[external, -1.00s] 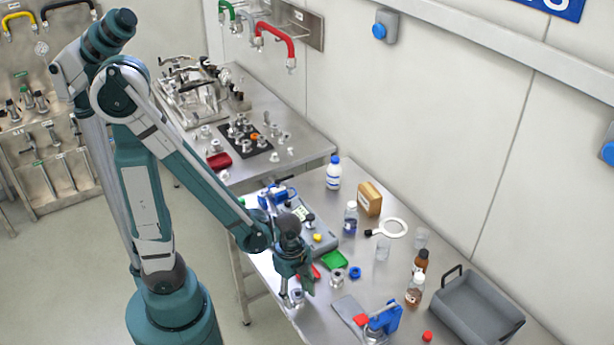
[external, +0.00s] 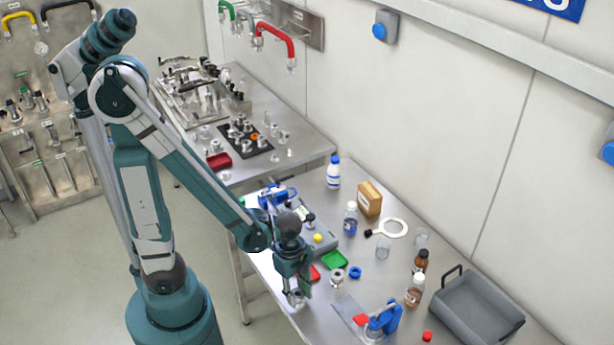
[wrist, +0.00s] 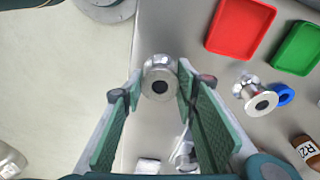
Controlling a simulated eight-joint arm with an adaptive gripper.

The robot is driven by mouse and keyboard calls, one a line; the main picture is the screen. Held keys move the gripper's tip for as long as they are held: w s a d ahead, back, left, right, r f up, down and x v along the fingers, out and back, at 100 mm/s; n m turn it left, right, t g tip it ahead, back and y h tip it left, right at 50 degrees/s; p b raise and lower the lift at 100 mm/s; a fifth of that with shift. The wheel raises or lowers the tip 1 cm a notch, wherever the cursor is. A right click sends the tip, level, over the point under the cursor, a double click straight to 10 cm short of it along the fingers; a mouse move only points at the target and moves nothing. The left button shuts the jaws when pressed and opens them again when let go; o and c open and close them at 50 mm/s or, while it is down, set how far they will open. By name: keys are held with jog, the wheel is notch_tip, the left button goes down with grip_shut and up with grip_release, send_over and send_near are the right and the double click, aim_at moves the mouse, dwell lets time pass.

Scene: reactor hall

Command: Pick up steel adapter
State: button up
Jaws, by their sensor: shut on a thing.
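The steel adapter (wrist: 160,80) is a shiny round flanged piece with a dark central hole, seen between the fingertips in the wrist view. In the external view the adapter (external: 297,298) shows low at my fingertips, near the table's left edge. My gripper (external: 296,292) points down and is shut on it; in the wrist view the green-padded fingers of my gripper (wrist: 155,88) flank it. I cannot tell whether it is clear of the table. A second, similar steel piece (wrist: 255,95) stands to the right, apart from my gripper.
A red tray (wrist: 240,26), a green tray (wrist: 296,48) and a blue ring (wrist: 284,95) lie to the right. A brown bottle (wrist: 308,150) is at lower right. A blue device (external: 384,320) and grey bin (external: 480,308) stand farther right. The table edge is close on the left.

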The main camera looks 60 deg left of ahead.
aim_at(298, 294)
jog(key=shift+r+p, duration=0.95)
jog(key=shift+r, duration=3.95)
